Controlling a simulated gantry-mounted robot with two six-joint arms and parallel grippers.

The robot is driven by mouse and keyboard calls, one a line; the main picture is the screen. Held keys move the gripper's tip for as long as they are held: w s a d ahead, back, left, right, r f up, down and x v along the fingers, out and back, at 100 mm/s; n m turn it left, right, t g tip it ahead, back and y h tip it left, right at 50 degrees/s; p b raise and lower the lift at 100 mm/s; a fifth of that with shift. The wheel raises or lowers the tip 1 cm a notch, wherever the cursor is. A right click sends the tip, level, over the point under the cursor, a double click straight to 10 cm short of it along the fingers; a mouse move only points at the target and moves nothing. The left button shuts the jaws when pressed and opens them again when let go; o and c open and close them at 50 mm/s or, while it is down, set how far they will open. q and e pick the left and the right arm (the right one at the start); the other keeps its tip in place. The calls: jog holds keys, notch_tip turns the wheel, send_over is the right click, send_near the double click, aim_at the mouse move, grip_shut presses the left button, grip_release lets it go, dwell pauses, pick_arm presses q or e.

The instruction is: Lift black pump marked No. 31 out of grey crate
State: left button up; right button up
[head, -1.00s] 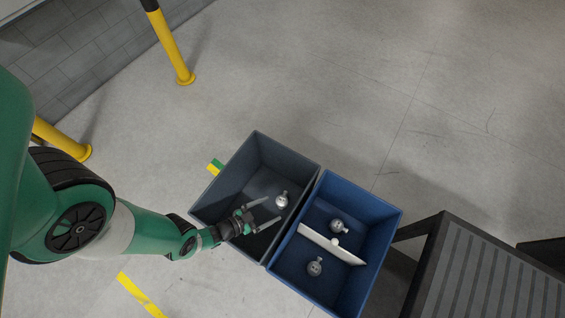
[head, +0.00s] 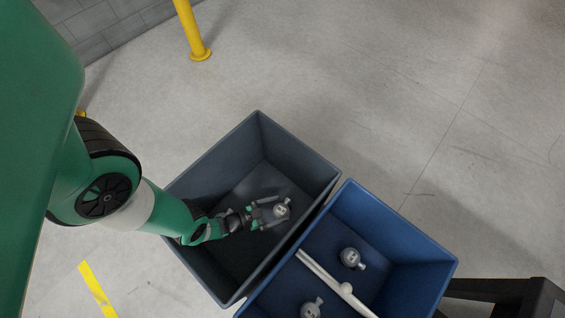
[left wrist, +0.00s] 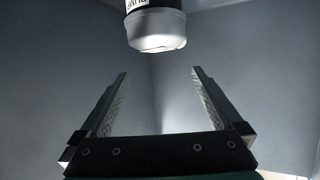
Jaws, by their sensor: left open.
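A pump (head: 282,211) lies in the grey crate (head: 300,152), towards its right side. It looks silver-grey in the head view, with a small mark I cannot read. In the left wrist view the pump (left wrist: 157,34) shows a silver end, a black band and part of a white label, cut off by the top edge. My left gripper (head: 268,211) reaches down into the grey crate, its fingers pointing at the pump. The gripper's open fingers (left wrist: 158,75) have an empty gap between them, and the pump appears just beyond the tips. My right gripper is not in view.
A blue crate (head: 400,217) stands close against the grey crate's right side. A dark bench (head: 515,290) stands at lower right.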

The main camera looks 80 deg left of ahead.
aim_at(278, 213)
pick_arm(q)
notch_tip(278, 213, down, 6)
jog(key=b, duration=0.3)
jog(key=shift+f, duration=0.1)
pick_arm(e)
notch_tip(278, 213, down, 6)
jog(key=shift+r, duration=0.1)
pick_arm(q)
jog(key=shift+w, duration=0.1)
jog(key=b+x, duration=0.2)
jog(key=x, duration=0.2)
jog(key=shift+w+a, duration=0.15)
jog(key=shift+w, duration=0.25)
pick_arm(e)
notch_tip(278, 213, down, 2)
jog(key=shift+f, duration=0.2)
pick_arm(q)
jog(key=shift+c, duration=0.2)
grip_shut()
